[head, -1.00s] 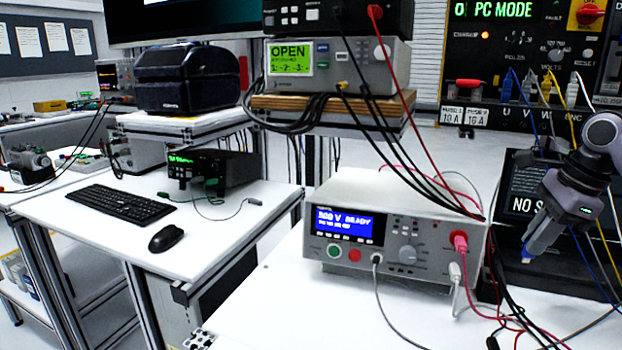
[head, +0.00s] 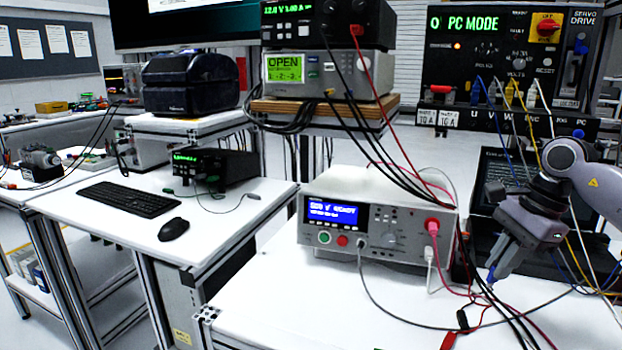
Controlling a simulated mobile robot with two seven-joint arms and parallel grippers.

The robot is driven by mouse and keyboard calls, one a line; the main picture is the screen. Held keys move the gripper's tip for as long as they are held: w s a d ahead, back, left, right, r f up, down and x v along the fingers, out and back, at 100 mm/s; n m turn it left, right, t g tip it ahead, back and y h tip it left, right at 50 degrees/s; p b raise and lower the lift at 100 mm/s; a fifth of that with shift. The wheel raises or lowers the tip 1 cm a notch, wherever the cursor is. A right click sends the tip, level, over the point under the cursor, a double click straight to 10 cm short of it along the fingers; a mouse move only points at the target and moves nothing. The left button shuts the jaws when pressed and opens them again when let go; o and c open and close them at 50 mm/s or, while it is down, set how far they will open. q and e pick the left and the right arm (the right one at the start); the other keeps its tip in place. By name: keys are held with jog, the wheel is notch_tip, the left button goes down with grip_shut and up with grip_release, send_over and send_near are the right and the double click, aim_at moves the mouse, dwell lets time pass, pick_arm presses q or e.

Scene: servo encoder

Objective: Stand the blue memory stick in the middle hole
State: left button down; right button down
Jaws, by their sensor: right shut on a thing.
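My right gripper (head: 493,270) hangs at the right, pointing down over the white bench. Its jaws are shut on the blue memory stick (head: 491,275), of which only a small blue bit shows at the fingertips. The stick is in the air, above the bench and right of the grey tester's cables. No block or holder with a middle hole can be made out in this view. My left gripper is not in view.
A grey tester (head: 325,240) with a blue display stands left of my right gripper. Black, red and grey cables (head: 480,290) run close by it. An open laptop (head: 490,195) and a servo drive panel (head: 515,60) stand behind. The bench front (head: 300,315) is clear.

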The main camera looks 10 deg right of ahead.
jog(key=s+a+f+n+g+p, duration=0.2)
jog(key=s+a+n, duration=0.2)
jog(key=a+n, duration=0.4)
jog(key=s+a+f+n+g+h+p, duration=0.1)
jog(key=s+a+f+n+g+p, duration=0.1)
jog(key=s+a+n, duration=0.3)
jog(key=a+f+n+p, duration=0.1)
jog(key=a+n, duration=0.2)
jog(key=shift+a+f+n, duration=0.2)
jog(key=shift+a+n, duration=0.1)
jog(key=shift+n, duration=0.1)
